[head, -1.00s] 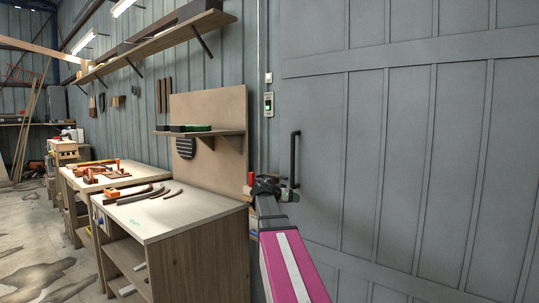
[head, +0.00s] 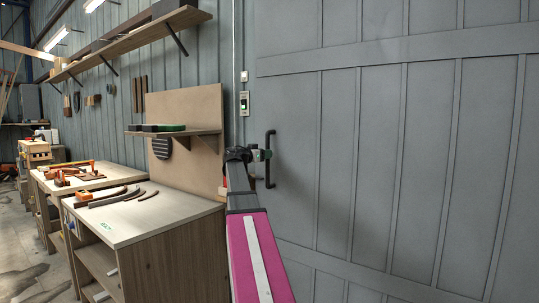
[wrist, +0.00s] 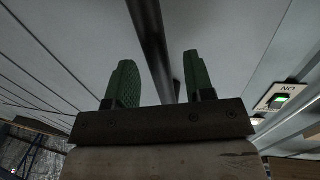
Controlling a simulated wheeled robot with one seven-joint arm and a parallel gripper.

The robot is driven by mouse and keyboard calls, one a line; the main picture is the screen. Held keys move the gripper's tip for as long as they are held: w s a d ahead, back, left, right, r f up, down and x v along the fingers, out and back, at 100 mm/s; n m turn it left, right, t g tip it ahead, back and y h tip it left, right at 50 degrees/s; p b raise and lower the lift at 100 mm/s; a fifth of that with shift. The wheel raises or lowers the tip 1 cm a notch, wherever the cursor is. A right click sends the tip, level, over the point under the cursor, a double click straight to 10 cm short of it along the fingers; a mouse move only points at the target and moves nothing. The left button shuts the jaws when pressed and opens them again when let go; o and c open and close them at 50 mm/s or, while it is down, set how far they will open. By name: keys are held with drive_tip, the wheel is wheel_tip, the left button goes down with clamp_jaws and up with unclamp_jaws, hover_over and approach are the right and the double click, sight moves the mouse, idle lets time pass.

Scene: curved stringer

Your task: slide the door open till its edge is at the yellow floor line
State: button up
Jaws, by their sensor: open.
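The grey panelled door (head: 385,150) fills the right half of the head view. Its black vertical bar handle (head: 270,160) stands near the door's left edge. My gripper (head: 262,155) is at the handle in the head view, at about its mid-height. In the wrist view my gripper (wrist: 155,82) shows two green fingers, apart. The dark handle bar (wrist: 152,40) runs between them, and no finger is seen closed on it. The yellow floor line is not in view.
A workbench (head: 150,215) with tools stands left of the door, close to my arm. A wall switch with a green light (head: 244,103) is beside the door. Floor shows at the far left.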

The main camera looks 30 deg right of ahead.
drive_tip(key=shift+w+d, duration=0.2)
drive_tip(key=shift+d, duration=0.8)
drive_tip(key=shift+w+d, duration=0.15)
drive_tip(key=shift+d, duration=0.8)
drive_tip(key=shift+c, duration=0.4)
